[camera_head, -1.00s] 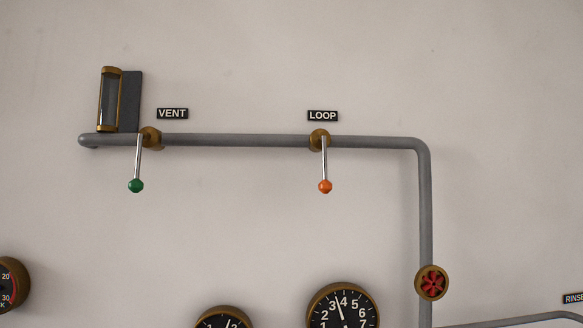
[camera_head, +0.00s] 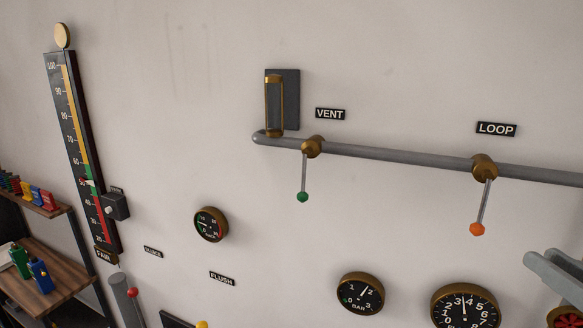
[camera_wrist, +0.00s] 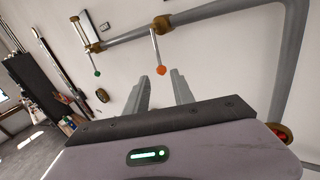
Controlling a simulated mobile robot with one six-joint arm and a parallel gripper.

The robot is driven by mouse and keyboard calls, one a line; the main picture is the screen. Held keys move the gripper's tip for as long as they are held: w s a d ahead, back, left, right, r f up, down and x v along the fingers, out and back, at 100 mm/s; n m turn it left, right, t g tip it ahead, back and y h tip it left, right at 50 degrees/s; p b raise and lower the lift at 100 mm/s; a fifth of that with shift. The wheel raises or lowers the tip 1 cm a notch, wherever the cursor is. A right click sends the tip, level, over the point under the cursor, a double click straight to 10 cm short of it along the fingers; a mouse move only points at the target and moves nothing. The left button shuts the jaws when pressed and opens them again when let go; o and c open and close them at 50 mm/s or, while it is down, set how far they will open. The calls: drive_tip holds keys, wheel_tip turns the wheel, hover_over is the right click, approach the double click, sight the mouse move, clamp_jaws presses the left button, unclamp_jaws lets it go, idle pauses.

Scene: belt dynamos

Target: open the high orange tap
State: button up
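The high orange tap is a brass valve (camera_head: 485,167) on the grey pipe under the LOOP sign. Its thin metal lever hangs down, slightly tilted, and ends in an orange knob (camera_head: 477,229). In the wrist view the orange knob (camera_wrist: 161,70) appears between and just beyond my fingertips, with the lever above it. My gripper (camera_wrist: 159,80) is open, its two grey fingers apart with nothing between them that I can see touching. In the head view grey finger parts of my gripper (camera_head: 555,275) show at the right edge, below and right of the knob.
The VENT tap with a green knob (camera_head: 303,197) hangs left on the same pipe (camera_head: 400,155). Gauges (camera_head: 465,306) and a red wheel (camera_head: 567,318) sit below. A tall scale (camera_head: 82,150) and a shelf (camera_head: 45,260) stand left. The wall around the orange lever is clear.

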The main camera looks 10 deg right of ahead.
sight(483, 208)
drive_tip(key=w+p, duration=0.3)
drive_tip(key=w, duration=1.4)
drive_tip(key=shift+a+p, duration=0.3)
drive_tip(key=shift+a, duration=0.15)
drive_tip(key=shift+s+f, duration=0.1)
clamp_jaws()
drive_tip(key=shift+f, duration=0.3)
